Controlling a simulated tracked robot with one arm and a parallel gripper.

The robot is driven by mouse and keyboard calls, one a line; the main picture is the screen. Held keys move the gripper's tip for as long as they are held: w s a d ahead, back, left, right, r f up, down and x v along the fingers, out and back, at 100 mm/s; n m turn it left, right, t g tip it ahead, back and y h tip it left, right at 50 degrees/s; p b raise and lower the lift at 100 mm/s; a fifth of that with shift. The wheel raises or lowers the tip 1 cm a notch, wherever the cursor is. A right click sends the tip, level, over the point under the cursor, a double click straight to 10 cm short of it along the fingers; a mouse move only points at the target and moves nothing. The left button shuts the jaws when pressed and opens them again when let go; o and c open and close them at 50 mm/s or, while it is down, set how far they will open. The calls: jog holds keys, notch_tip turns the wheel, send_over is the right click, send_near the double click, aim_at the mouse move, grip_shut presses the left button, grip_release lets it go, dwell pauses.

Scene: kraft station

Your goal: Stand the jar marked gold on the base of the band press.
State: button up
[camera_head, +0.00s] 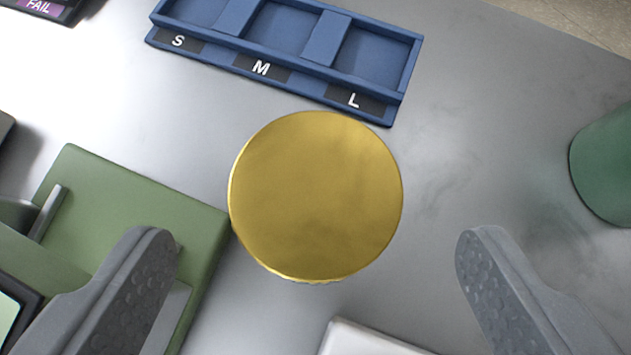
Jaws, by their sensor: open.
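A round gold lid (316,196), seen from almost straight above, fills the middle of the view; it looks like the top of a jar, and the body below it is hidden. My gripper (312,245) is open, its two grey fingers wide apart at the lower left and lower right. The lid lies ahead of and between the fingertips, and neither finger touches it. I cannot make out a band press for certain.
A green machine (125,205) stands close at the left of the lid. A blue tray (412,75) with compartments marked S, M and L lies behind. A green cylinder (605,165) is at the right edge. A white object (365,340) is at the bottom. Bare grey table lies right of the lid.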

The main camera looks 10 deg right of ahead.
aim_at(317, 233)
jog(key=shift+x, duration=1.5)
grip_shut()
jog(key=shift+r, duration=0.1)
